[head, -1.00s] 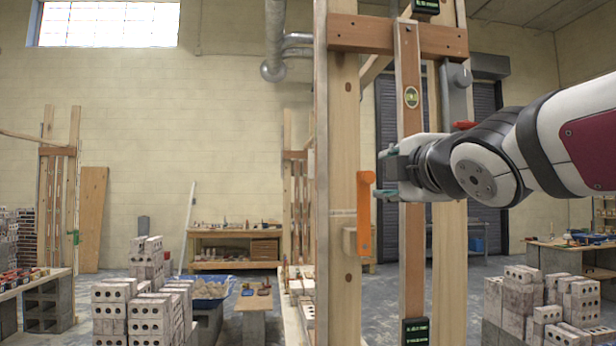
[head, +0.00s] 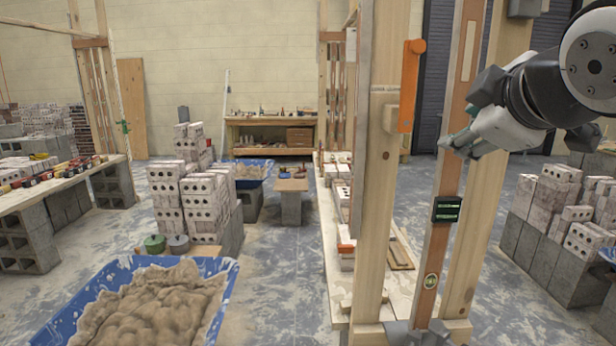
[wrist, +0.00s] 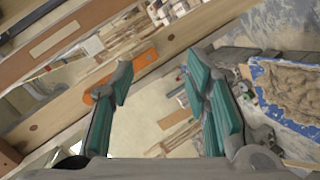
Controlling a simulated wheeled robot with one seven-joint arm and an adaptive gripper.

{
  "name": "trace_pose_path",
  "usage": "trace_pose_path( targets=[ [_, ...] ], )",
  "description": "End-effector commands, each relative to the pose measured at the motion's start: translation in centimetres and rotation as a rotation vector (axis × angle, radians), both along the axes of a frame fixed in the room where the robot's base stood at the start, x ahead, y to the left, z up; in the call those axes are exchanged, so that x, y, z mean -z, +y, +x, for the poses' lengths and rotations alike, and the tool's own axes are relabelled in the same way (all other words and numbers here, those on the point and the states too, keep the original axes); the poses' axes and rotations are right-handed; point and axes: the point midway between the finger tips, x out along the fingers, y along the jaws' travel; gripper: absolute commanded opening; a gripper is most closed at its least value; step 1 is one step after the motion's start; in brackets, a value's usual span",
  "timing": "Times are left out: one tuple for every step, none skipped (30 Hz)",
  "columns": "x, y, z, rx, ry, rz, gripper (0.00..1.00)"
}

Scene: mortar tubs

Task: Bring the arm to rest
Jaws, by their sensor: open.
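My gripper (head: 462,146) is at the upper right of the head view, in front of the wooden frame's uprights and pointing left and down. In the wrist view my gripper (wrist: 160,95) shows two teal-padded fingers spread apart with nothing between them. Beyond the fingers lie the frame's timber and an orange tool (wrist: 130,75). The same orange tool (head: 409,85) hangs on the wooden upright (head: 381,170) to the left of my gripper in the head view. I cannot tell how far the fingers are from the timber.
A spirit level (head: 440,215) with a small display stands between the uprights. A blue tub of mortar (head: 228,300) is at the lower left. Brick stacks stand at the left (head: 200,205) and right (head: 560,205). The floor between the tub and the frame is clear.

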Motion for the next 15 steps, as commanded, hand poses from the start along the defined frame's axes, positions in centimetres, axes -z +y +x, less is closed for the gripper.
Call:
trace_pose_path(
  targets=[
    [3.0, -0.1, -1.9, 0.061, 0.078, 0.112, 0.43],
    [4.8, -0.1, -3.1, 0.101, 0.126, 0.181, 0.43],
    [7.1, 0.0, -4.6, 0.155, 0.19, 0.268, 0.43],
    [8.8, 0.1, -5.9, 0.198, 0.234, 0.331, 0.43],
    [10.4, 0.3, -7.2, 0.241, 0.282, 0.392, 0.43],
    [12.4, 0.6, -8.9, 0.3, 0.34, 0.467, 0.43],
    [13.8, 0.9, -10.1, 0.342, 0.383, 0.518, 0.43],
    [15.1, 1.2, -11.4, 0.384, 0.423, 0.568, 0.43],
    [16.6, 1.5, -13.0, 0.437, 0.472, 0.625, 0.43],
    [17.6, 1.8, -14.1, 0.476, 0.506, 0.663, 0.43],
    [18.5, 2.1, -15.1, 0.51, 0.536, 0.696, 0.43],
    [19.5, 2.5, -16.3, 0.553, 0.572, 0.736, 0.43],
    [20.1, 2.7, -17.1, 0.581, 0.595, 0.758, 0.43],
    [20.6, 2.9, -17.7, 0.605, 0.616, 0.779, 0.43],
    [21.1, 3.2, -18.5, 0.631, 0.636, 0.8, 0.43]
  ],
)
